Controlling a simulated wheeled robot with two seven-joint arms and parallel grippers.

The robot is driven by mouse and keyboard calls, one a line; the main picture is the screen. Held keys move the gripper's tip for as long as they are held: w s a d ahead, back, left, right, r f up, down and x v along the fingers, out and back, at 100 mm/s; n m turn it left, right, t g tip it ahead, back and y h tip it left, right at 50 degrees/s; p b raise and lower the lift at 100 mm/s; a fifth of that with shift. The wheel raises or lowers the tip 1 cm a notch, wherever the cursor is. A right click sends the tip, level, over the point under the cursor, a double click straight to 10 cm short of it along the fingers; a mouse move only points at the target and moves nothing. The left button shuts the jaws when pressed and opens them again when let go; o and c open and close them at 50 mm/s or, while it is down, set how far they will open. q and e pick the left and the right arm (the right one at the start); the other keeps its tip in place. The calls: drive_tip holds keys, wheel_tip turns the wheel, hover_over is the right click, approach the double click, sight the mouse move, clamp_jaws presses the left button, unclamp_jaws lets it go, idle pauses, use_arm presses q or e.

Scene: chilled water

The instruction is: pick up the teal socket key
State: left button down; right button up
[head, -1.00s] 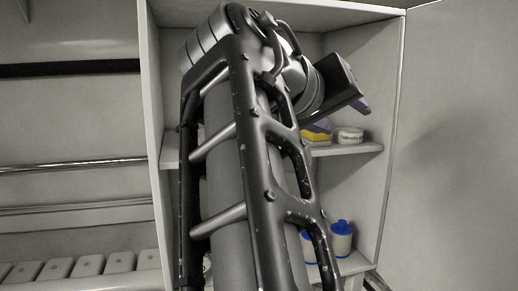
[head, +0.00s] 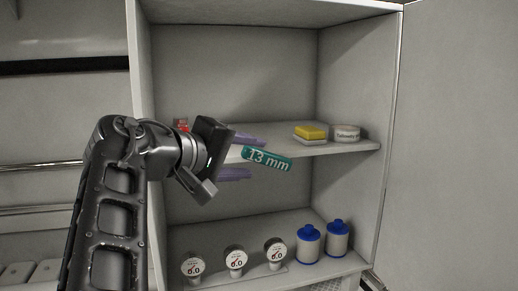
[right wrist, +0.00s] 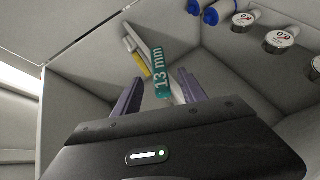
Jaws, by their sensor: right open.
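The teal socket key (head: 267,158), labelled "13 mm", shows at the front edge of the cabinet's middle shelf. It also shows in the right wrist view (right wrist: 161,78), between the purple fingertips. My right gripper (head: 254,158) is open, its purple fingers pointing right towards the key, one above and one below its left end. In the right wrist view the open right gripper (right wrist: 160,84) has a gap on both sides of the key, and no grip on it shows. My left gripper is not in view.
The middle shelf (head: 357,148) also carries a yellow block (head: 311,132) and a round white tin (head: 346,133). Below stand several round gauges, one here (head: 235,259), and two blue-capped bottles (head: 308,244) (head: 337,238). A small red item (head: 183,127) is behind my wrist.

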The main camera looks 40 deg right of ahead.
sight(263, 159)
drive_tip(key=shift+x, duration=0.8)
drive_tip(key=shift+p+x, duration=0.65)
drive_tip(key=shift+x, duration=2)
drive_tip(key=shift+s, duration=0.15)
clamp_jaws()
